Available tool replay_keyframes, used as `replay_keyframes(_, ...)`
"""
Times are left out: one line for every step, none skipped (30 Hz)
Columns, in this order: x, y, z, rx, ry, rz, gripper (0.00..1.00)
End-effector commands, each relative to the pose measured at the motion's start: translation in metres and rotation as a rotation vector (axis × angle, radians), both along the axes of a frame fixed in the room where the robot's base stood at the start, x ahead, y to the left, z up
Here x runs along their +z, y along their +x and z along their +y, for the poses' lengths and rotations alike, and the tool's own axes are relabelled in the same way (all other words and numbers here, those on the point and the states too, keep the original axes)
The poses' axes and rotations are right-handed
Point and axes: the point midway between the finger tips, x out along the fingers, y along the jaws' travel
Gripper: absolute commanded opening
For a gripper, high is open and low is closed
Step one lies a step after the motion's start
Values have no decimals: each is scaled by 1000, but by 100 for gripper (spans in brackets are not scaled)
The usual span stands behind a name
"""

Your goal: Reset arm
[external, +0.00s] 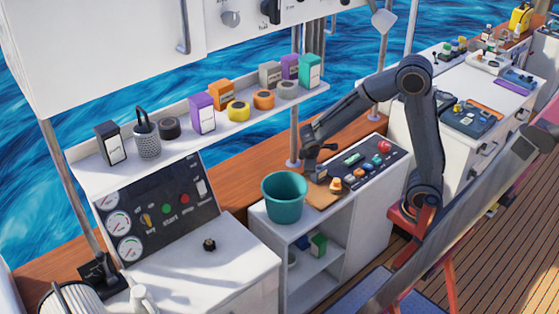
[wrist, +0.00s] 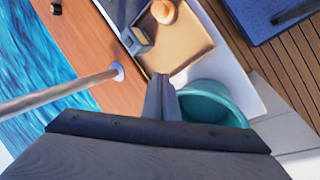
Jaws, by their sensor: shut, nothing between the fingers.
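My arm reaches from its red base area at the right over the white counter in the external view. My gripper (external: 312,170) is shut and empty. It hangs in the air above the back of the counter, beside the teal bucket (external: 284,196). In the wrist view my gripper's closed fingers (wrist: 161,82) point toward a tan board (wrist: 180,45). The bucket also shows there (wrist: 210,103), right of the fingers and partly hidden by the gripper body.
A control panel (external: 200,195) with gauges and buttons stands at the left. A shelf (external: 215,135) above it carries several boxes and rolls. A metal pole (wrist: 60,92) rises near my gripper. A black knob (external: 209,245) lies on the left white counter, which is otherwise mostly clear.

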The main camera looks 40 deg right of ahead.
Motion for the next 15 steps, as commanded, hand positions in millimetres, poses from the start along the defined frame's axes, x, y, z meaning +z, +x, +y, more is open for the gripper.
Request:
replay_keyframes(-6,-14,-25,-81,39,31,0)
replay_keyframes(-10,-23,-36,-127,65,50,0)
replay_keyframes(-16,-35,-49,-188,101,73,0)
replay_keyframes(-20,-45,-59,-236,129,89,0)
replay_keyframes(-23,-55,-68,-285,158,104,0)
replay_keyframes(-28,-67,-78,-347,197,120,0)
replay_keyframes(-31,-75,-84,-392,225,130,0)
replay_keyframes(-34,-84,-90,-436,254,138,0)
replay_keyframes(-37,-93,-96,-489,288,145,0)
replay_keyframes(-39,-100,-100,-527,312,149,0)
replay_keyframes(-41,-106,-103,-561,335,152,0)
replay_keyframes(-43,-113,-106,-601,361,154,0)
replay_keyframes(-44,-116,-108,-627,378,154,0)
replay_keyframes(-45,-120,-110,-651,394,154,0)
replay_keyframes(-46,-124,-111,-674,410,154,0)
